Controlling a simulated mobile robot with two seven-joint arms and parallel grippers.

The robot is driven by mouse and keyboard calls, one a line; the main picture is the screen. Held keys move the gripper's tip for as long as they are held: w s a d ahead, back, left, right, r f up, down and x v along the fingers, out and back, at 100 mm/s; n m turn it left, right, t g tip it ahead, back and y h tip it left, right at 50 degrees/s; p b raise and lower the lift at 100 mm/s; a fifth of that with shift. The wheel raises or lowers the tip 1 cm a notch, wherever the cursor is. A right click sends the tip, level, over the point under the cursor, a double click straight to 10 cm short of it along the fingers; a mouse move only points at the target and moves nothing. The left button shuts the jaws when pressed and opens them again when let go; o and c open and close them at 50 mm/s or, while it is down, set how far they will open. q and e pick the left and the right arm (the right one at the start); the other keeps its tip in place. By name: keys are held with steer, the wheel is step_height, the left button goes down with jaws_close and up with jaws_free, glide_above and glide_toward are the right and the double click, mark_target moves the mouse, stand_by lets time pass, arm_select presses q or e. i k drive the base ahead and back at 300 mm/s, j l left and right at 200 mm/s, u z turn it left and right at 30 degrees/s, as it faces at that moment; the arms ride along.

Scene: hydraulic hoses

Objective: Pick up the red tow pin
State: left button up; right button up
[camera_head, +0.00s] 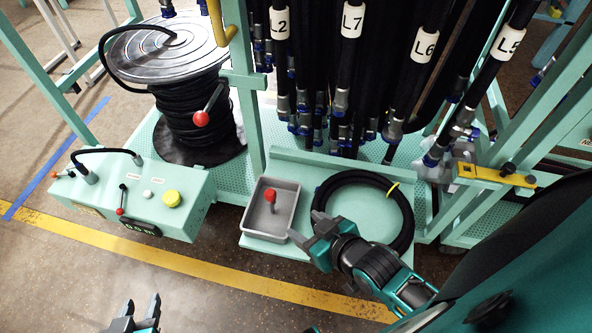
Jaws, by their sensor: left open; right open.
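The red tow pin (270,198) stands in a shallow grey tray (258,230) on the green shelf, its round red head up. My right gripper (305,232) is open and empty, just to the right of the tray's front right corner, with its fingers pointing left. It is apart from the pin.
A coiled black hose (400,215) with a yellow tie lies right of the tray. A control box (140,200) with levers and a hose reel (190,110) stand at left. Labelled hoses (350,60) hang behind. The floor in front is clear.

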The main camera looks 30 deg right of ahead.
mark_target(270, 194)
steer(key=l+z, duration=0.35)
steer(key=i+j, duration=0.1)
steer(key=j, duration=0.2)
steer(key=i+j, duration=0.1)
steer(key=j, duration=0.2)
steer(key=i+j, duration=0.1)
steer(key=j, duration=0.2)
steer(key=i+j+z, duration=0.1)
steer(key=j, duration=0.15)
steer(key=i+j+z, duration=0.15)
steer(key=j, duration=0.15)
steer(key=j+z, duration=0.1)
steer(key=j, duration=0.15)
steer(key=z, duration=1.25)
steer(key=i+j, duration=0.05)
